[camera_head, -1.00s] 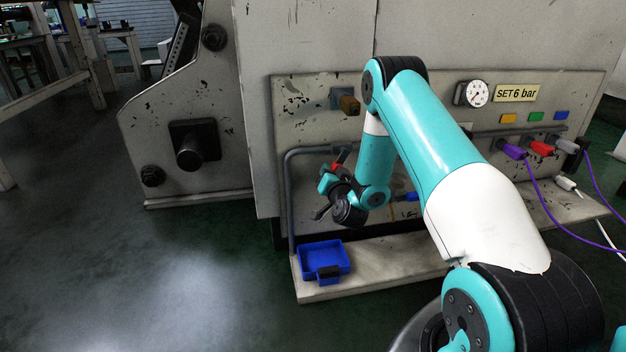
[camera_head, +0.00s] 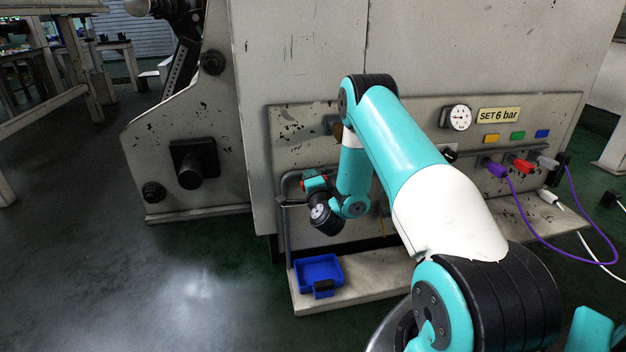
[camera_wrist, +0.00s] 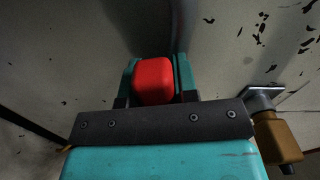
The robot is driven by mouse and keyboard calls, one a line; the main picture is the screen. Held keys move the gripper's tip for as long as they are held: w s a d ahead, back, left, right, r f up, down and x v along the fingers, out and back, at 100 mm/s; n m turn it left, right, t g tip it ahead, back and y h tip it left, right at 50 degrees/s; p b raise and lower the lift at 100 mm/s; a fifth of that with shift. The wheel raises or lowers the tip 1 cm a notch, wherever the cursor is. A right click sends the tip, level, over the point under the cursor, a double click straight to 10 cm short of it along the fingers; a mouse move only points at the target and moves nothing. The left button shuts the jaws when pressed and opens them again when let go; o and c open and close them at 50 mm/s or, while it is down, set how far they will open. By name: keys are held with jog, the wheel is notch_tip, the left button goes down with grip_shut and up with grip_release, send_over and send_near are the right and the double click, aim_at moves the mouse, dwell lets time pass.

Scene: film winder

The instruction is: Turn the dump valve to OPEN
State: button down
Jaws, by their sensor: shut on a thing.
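The red handle (camera_wrist: 153,82), which I take to be the dump valve's, shows as a rounded block in the wrist view. The teal fingers of my gripper (camera_wrist: 156,74) stand on both sides of it, shut on it. In the head view my gripper (camera_head: 314,182) is beside the grey pipe at the panel's left end, with small bits of red showing around it. My wrist hides most of the valve there. No OPEN marking is readable, so I cannot tell the valve's setting.
A brown block-shaped fitting (camera_wrist: 274,136) juts from the panel beside my gripper. A blue tray (camera_head: 318,270) sits on the ledge (camera_head: 375,284) below. A gauge (camera_head: 456,118), purple, red and grey plugs and cables are on the right. The floor at left is clear.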

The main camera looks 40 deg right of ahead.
jog(key=shift+r+m+p, duration=0.35)
jog(key=shift+r+m, duration=0.4)
jog(key=shift+m, duration=0.45)
jog(key=c, duration=0.9)
grip_release()
